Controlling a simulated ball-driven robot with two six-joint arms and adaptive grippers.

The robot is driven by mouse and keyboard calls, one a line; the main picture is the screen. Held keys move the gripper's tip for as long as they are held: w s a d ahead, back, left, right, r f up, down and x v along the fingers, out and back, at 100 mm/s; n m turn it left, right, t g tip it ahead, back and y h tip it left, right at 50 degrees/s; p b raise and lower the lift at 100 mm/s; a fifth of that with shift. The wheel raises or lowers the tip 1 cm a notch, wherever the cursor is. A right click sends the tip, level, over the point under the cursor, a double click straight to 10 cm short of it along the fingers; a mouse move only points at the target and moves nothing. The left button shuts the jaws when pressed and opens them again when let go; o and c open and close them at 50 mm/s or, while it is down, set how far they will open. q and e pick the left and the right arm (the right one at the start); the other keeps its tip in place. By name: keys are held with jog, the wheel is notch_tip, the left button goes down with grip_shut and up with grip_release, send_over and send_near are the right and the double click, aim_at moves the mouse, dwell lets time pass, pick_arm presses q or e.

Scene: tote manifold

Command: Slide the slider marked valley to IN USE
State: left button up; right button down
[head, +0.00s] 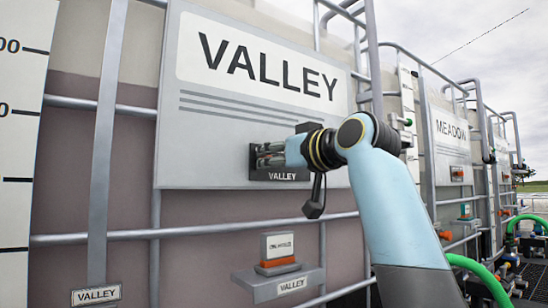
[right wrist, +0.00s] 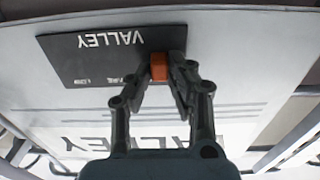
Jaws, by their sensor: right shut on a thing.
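The slider marked VALLEY is a black plate (head: 280,175) on the grey VALLEY sign board (head: 250,100), on the tote's front. In the right wrist view the plate (right wrist: 85,58) appears upside down, with its orange knob (right wrist: 158,68) toward the picture's right end. My right gripper (head: 268,155) is at the plate. In the right wrist view its fingers (right wrist: 160,80) are shut on the orange knob from both sides. The small position words on the plate are too blurred to read surely. In the head view the fingers and wrist hide the knob. My left gripper is not in view.
Metal cage bars (head: 205,230) run across the tote below the board. A small shelf (head: 275,282) with an orange-and-white block (head: 278,252) juts out below the slider. A MEADOW tote with its board (head: 450,135) stands farther right. Green hoses (head: 485,278) lie at lower right.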

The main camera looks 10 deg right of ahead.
jog(key=c, duration=1.3)
grip_release()
jog(key=shift+s+a, duration=0.1)
jog(key=shift+a, duration=0.2)
jog(key=shift+c, duration=0.2)
jog(key=shift+o, duration=0.5)
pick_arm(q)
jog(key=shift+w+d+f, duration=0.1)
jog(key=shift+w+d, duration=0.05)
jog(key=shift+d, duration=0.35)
pick_arm(e)
jog(key=v, duration=1.2)
jog(key=shift+d+f, duration=0.1)
jog(key=shift+f, duration=0.05)
